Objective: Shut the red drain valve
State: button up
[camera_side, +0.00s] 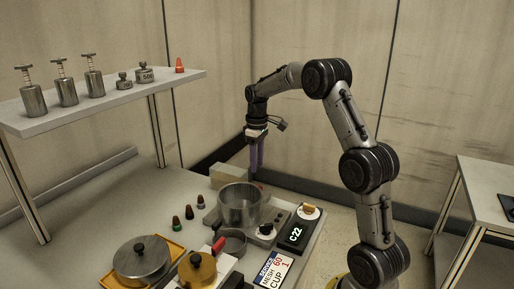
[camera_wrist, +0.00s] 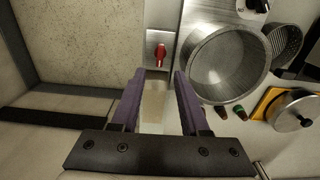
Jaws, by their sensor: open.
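The red drain valve (camera_wrist: 160,55) shows in the wrist view as a small red handle on a pale metal plate, just left of the steel pot (camera_wrist: 228,65). Its handle lies roughly up and down in that picture. My gripper (camera_wrist: 160,75) has its two purple fingers apart, with nothing between them; the valve appears just beyond the fingertips, near the middle of the gap. In the side view my gripper (camera_side: 257,168) points down behind the pot (camera_side: 240,205). The height gap between fingertips and valve is unclear.
Several small coloured cones (camera_side: 189,212) stand left of the pot. A lidded pan (camera_side: 142,257) sits on a yellow tray, near a strainer (camera_side: 232,241). A display reading C22 (camera_side: 296,233) is at right. A shelf (camera_side: 100,103) holds weights at upper left.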

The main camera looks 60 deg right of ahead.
notch_tip(320, 180, up, 6)
jog(key=shift+f, duration=0.1)
dwell(0.4)
jog(key=s+a+r+n+t, duration=0.1)
jog(key=s+a+r+t, duration=0.1)
jog(key=s+a+r, duration=0.5)
jog(key=a+r+n+t, duration=0.1)
jog(key=a+r+n, duration=0.1)
jog(key=a+r, duration=0.65)
jog(key=s+a+f+t, duration=0.2)
jog(key=s+a+f, duration=0.2)
jog(key=s+a, duration=0.45)
jog(key=s+a+f+m, duration=0.2)
jog(key=s+f+m, duration=0.1)
jog(key=s+f, duration=0.5)
jog(key=shift+f+t, duration=0.3)
jog(key=shift+f, duration=0.05)
